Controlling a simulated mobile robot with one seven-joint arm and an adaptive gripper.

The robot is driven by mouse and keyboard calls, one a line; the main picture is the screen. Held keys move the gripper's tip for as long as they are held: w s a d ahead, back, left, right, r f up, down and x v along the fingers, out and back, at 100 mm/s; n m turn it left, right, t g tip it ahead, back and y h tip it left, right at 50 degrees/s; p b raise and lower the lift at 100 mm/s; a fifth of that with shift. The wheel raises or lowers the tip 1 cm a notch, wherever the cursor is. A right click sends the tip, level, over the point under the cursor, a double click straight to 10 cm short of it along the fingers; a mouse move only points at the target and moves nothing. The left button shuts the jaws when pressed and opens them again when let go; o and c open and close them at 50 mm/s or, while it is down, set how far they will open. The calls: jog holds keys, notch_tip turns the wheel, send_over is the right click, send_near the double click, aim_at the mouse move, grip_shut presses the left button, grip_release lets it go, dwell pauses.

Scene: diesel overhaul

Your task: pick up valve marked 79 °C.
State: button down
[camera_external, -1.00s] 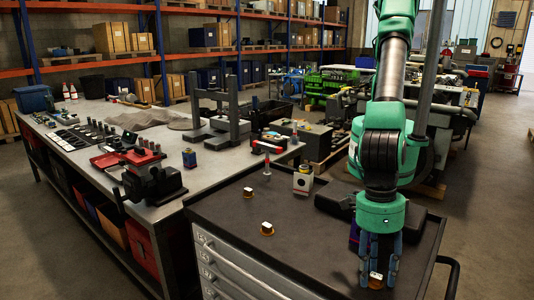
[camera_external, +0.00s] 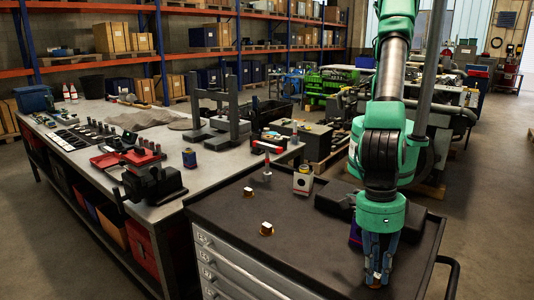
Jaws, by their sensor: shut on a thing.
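My gripper (camera_external: 376,272) points down at the right front of the dark cabinet top (camera_external: 310,255). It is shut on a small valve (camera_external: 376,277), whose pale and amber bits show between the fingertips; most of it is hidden. Two similar small valves with white faces and amber bases stand apart on the same top: one further back (camera_external: 248,192), one nearer the middle (camera_external: 267,229). No temperature marking can be read on any of them, so I cannot tell which is 79 °C.
A black object (camera_external: 334,201) and a purple item (camera_external: 355,233) lie near my arm. A workbench with a red vise (camera_external: 150,172) adjoins on the left.

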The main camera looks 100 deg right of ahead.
aim_at(376, 274)
notch_tip(376, 274, up, 10)
jog(key=shift+b, duration=0.45)
